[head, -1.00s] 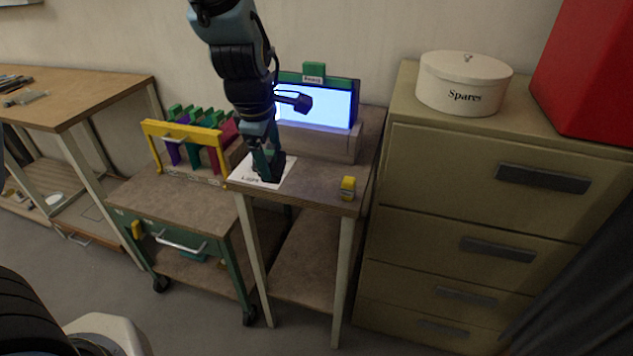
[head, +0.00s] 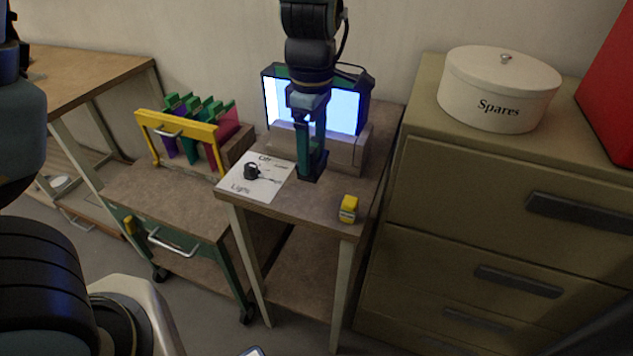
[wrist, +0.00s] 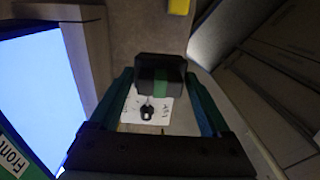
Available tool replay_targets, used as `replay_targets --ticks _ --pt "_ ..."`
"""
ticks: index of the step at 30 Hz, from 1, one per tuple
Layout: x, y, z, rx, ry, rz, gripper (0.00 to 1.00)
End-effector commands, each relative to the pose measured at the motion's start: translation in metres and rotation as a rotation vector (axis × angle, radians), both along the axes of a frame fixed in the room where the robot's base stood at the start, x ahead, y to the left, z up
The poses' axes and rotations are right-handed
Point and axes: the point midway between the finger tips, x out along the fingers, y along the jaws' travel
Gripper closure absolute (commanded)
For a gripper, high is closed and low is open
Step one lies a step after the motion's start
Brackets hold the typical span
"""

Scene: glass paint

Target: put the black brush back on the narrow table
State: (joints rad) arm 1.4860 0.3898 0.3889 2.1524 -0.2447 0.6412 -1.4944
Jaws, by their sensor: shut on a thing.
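My gripper (head: 313,155) is over the narrow table (head: 320,205), just right of the white card. It is shut on the black brush (wrist: 160,75), a dark block with a green band, seen between the fingers in the wrist view. In the head view the brush (head: 310,177) is a dark shape at the fingertips, low over the tabletop. I cannot tell whether it touches the table.
A white card with a black knob (head: 251,171) lies on the table's left part. A yellow item (head: 348,208) is near the front right corner. A lit screen (head: 345,105) stands behind. A green cart (head: 165,205) is left, drawers (head: 480,190) right.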

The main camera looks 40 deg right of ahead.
Motion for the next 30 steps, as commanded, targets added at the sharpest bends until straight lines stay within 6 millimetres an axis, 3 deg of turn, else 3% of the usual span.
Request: replay_targets --ticks 4,15,24,25,30 --pt "0.000 0.002 -0.028 0.005 0.002 0.004 0.85" --pt "0.000 0.001 -0.071 0.003 0.002 0.003 0.85" --pt "0.000 0.000 -0.080 -0.001 0.000 0.002 0.85" --pt "0.000 0.000 -0.080 -0.001 0.000 0.002 0.18" --pt "0.000 0.000 -0.080 -0.001 -0.001 0.002 0.00"
